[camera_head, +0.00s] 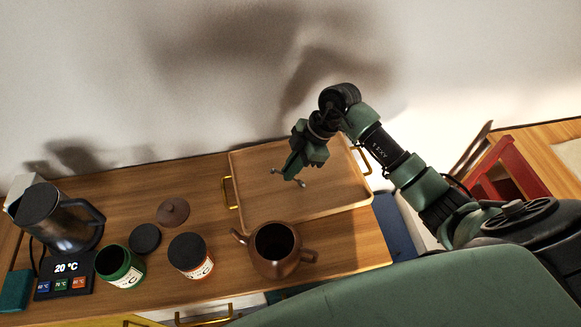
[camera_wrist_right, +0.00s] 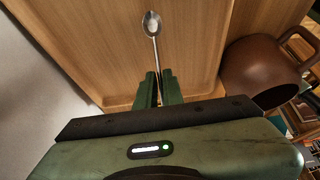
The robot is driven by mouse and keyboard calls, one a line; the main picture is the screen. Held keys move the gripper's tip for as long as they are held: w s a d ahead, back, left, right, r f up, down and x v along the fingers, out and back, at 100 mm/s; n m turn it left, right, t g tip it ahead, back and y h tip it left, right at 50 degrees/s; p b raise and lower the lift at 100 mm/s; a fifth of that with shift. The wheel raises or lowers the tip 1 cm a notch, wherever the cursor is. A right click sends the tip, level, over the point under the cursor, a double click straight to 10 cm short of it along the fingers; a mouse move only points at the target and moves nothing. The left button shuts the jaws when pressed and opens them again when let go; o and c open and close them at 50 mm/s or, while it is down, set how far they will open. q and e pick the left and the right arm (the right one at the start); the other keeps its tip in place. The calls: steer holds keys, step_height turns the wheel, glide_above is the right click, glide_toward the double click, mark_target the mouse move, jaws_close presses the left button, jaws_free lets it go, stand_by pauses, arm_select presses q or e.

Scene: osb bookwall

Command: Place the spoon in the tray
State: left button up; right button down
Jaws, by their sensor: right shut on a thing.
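The spoon (camera_wrist_right: 153,30) is a small silver metal spoon. My right gripper (camera_wrist_right: 158,88) is shut on its handle, with the bowl of the spoon pointing away from the fingers. In the head view the spoon (camera_head: 300,183) shows small at the tip of my right gripper (camera_head: 290,175). The tray (camera_head: 335,206) is wooden with gold handles and lies on the wooden counter. The gripper and spoon are over the tray; I cannot tell whether the spoon touches it. My left gripper is not in view.
A brown teapot (camera_head: 276,262) stands in front of the tray, with its lid (camera_head: 173,212) to the left. An open green jar (camera_head: 118,268), a dark-lidded jar (camera_head: 191,258) and a black kettle (camera_head: 58,220) stand further left. The wall rises behind the counter.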

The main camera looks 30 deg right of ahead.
steer(key=c, duration=1.5)
jaws_free()
steer(key=shift+c, duration=0.2)
steer(key=b+v, duration=0.2)
steer(key=v, duration=1)
steer(key=shift+r, duration=0.15)
